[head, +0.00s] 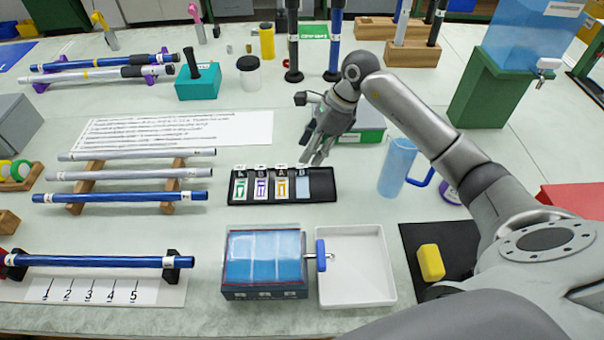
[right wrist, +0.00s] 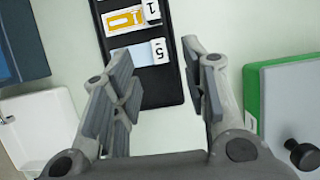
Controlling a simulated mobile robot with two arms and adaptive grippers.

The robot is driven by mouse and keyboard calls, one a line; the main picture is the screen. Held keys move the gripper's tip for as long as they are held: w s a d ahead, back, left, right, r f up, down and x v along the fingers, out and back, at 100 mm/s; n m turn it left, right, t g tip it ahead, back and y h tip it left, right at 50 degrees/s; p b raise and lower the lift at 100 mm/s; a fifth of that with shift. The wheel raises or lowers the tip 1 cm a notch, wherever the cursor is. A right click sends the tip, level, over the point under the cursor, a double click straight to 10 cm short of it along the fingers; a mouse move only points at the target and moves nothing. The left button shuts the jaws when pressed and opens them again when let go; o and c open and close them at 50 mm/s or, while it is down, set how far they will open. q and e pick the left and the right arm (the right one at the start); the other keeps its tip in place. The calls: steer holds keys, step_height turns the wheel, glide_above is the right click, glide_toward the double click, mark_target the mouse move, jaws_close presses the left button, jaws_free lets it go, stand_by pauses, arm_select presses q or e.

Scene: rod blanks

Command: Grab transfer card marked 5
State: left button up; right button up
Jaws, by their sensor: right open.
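The card marked 5 is pale blue with a white tag reading 5; in the right wrist view (right wrist: 128,55) it lies in the black card holder (right wrist: 172,88). My right gripper (head: 317,158) is open and empty, just behind and above the holder's right end. In the right wrist view its spread fingers (right wrist: 156,75) point towards the tag, with the bare end of the holder between them. My left gripper is not in view.
A green-and-grey box (head: 366,132) stands beside my right gripper. In front of the holder are a blue-topped box (head: 265,292) and an empty white tray (head: 352,286). A blue jug (head: 397,166) stands to the right. Rods on wooden rests (head: 88,176) lie to the left.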

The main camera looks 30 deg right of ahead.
mark_target(302, 165)
steer(key=shift+p+x, duration=0.8)
steer(key=shift+x, duration=2.2)
steer(key=shift+s, duration=0.1)
jaws_close()
